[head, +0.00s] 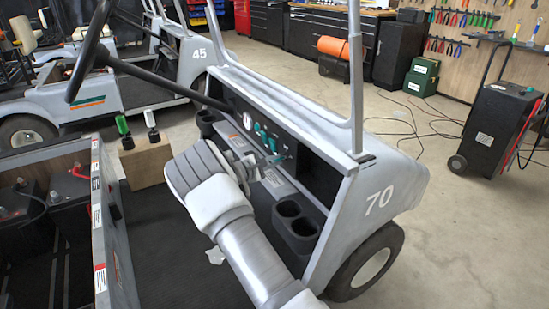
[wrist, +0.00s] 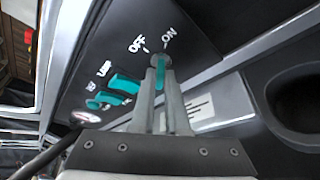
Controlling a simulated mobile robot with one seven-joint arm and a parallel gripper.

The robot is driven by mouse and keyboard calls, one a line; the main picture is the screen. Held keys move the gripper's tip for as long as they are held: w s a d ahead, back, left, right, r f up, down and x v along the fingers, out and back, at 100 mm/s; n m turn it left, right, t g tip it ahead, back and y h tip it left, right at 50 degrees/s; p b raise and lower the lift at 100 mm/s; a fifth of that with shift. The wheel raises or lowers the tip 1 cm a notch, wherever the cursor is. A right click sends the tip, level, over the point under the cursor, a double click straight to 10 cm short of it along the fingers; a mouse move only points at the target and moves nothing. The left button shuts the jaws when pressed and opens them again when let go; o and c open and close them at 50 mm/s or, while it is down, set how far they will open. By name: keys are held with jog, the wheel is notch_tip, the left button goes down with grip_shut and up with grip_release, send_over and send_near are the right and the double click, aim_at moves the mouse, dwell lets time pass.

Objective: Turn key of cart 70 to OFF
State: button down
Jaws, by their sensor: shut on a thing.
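Cart 70 (head: 379,200) is the grey cart in the middle of the head view, with its number on the front side panel. In the wrist view, its black dash panel (wrist: 95,45) has a key switch with white OFF and ON marks above it. A teal key (wrist: 161,88) sits at this switch. My gripper (wrist: 161,72) is shut on the key, with one finger on each side. The fingers partly cover the key and switch, so I cannot tell which mark the key points to. In the head view my gripper (head: 274,160) is at the dash, its tips small.
Teal switches (wrist: 122,86) sit left of the key on the dash. A cup holder (head: 296,220) is near my arm, and the steering wheel (head: 88,50) is at upper left. Cart 45 (head: 199,54) stands behind. Open floor (head: 470,230) lies to the right.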

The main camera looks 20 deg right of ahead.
jog(key=shift+w+a+r+n+g+p, duration=0.1)
jog(key=shift+w+n+g+p, duration=0.1)
jog(key=shift+n+g+p, duration=1.3)
jog(key=shift+w+r+n+g+p, duration=0.15)
jog(key=shift+n+g+p, duration=0.75)
jog(key=shift+n, duration=1.1)
jog(key=shift+f, duration=0.1)
jog(key=c, duration=0.9)
grip_release()
jog(key=p+v, duration=0.3)
jog(key=v, duration=1.4)
jog(key=shift+a+r, duration=0.15)
jog(key=shift+r, duration=0.05)
